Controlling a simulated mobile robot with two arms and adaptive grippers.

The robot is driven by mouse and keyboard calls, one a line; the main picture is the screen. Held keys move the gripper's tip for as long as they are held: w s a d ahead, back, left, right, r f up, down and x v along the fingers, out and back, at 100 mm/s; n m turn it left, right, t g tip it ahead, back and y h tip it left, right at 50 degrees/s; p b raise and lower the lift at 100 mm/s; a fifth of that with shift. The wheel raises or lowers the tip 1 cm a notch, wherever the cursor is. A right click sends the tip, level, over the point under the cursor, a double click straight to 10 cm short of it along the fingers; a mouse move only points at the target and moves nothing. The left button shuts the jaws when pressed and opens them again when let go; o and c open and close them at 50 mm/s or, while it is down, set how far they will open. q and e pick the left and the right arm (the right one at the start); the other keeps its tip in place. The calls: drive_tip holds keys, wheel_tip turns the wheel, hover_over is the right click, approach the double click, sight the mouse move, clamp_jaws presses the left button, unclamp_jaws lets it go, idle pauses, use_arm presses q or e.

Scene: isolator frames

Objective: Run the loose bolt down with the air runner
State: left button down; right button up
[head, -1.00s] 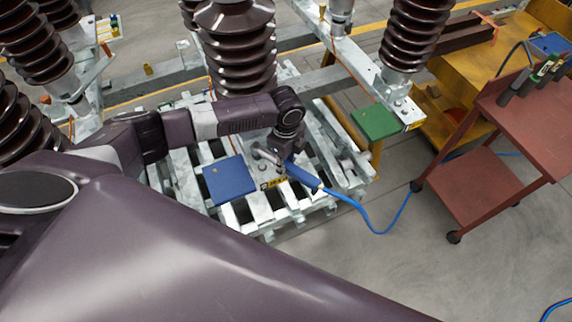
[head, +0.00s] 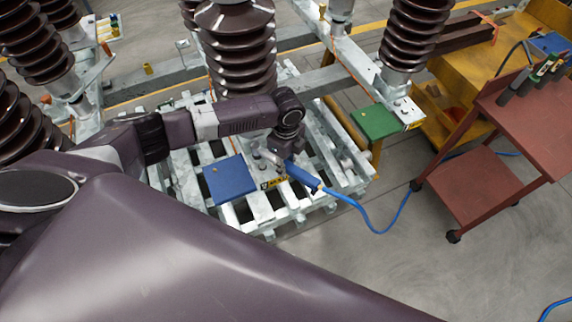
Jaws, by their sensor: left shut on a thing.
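My left gripper (head: 286,151) is shut on the air runner (head: 303,176), a tool with a blue handle and a grey head. A blue hose runs from the handle's end off to the right. The runner's head (head: 268,157) is over the steel frame's plate, just right of a blue square pad. The loose bolt cannot be made out; the gripper and the runner's head cover that spot. My right gripper is not in view.
The blue pad (head: 229,179) lies on the galvanized frame (head: 260,207). Brown ribbed insulators (head: 238,50) rise behind. A red trolley (head: 478,180) with tools stands on the right. The blue hose (head: 372,226) hangs across open floor.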

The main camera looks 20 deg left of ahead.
use_arm(q)
drive_tip(key=shift+f+p, duration=0.1)
drive_tip(key=shift+p, duration=0.25)
idle(1.2)
wheel_tip(320, 180, up, 7)
drive_tip(key=p, duration=0.7)
idle(0.3)
drive_tip(key=shift+f, duration=0.1)
